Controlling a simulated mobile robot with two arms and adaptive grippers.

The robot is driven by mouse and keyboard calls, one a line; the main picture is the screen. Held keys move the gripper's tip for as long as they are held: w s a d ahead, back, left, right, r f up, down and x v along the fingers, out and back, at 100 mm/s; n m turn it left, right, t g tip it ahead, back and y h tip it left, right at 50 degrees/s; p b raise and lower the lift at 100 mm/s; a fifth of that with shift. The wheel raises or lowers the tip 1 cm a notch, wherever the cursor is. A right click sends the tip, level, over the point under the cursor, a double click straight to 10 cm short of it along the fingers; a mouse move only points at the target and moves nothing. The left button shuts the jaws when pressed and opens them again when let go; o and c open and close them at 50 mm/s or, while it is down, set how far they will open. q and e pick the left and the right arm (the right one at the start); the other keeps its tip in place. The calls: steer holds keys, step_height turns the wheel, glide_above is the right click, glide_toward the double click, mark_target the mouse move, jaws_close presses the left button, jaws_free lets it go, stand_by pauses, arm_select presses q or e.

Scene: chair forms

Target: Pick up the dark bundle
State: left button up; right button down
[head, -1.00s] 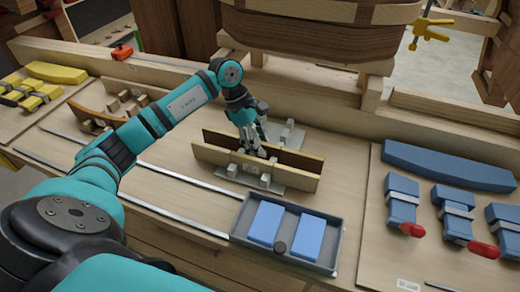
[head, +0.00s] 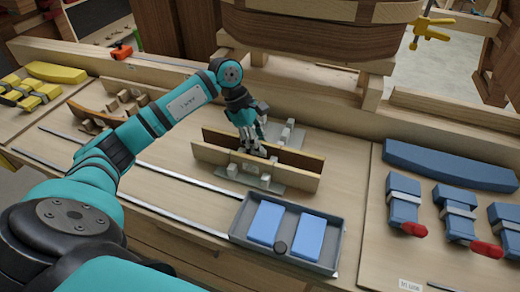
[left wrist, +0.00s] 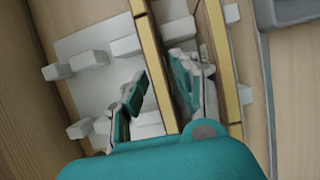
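Two long bundles stand on edge, side by side, in a metal jig (head: 205,171) with pale blocks. The rear one is the dark bundle (head: 305,160), dark brown with a light top edge; the front one (head: 290,181) is light wood. My left gripper (head: 252,150) reaches down over the jig's middle. In the left wrist view, its open fingers (left wrist: 162,92) straddle the dark bundle (left wrist: 150,50), one finger on its outer side and one in the gap between the bundles. Contact with its faces is not clear. The lower fingers are partly hidden in the head view. My right gripper is not in view.
A grey tray (head: 240,222) with two blue blocks stands in front of the jig. Blue clamps and a curved blue form (head: 450,165) lie at the right. Yellow clamps (head: 40,92) are at the left. A large wooden form (head: 315,40) rises behind.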

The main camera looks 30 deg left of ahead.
arm_select(q)
jaws_close()
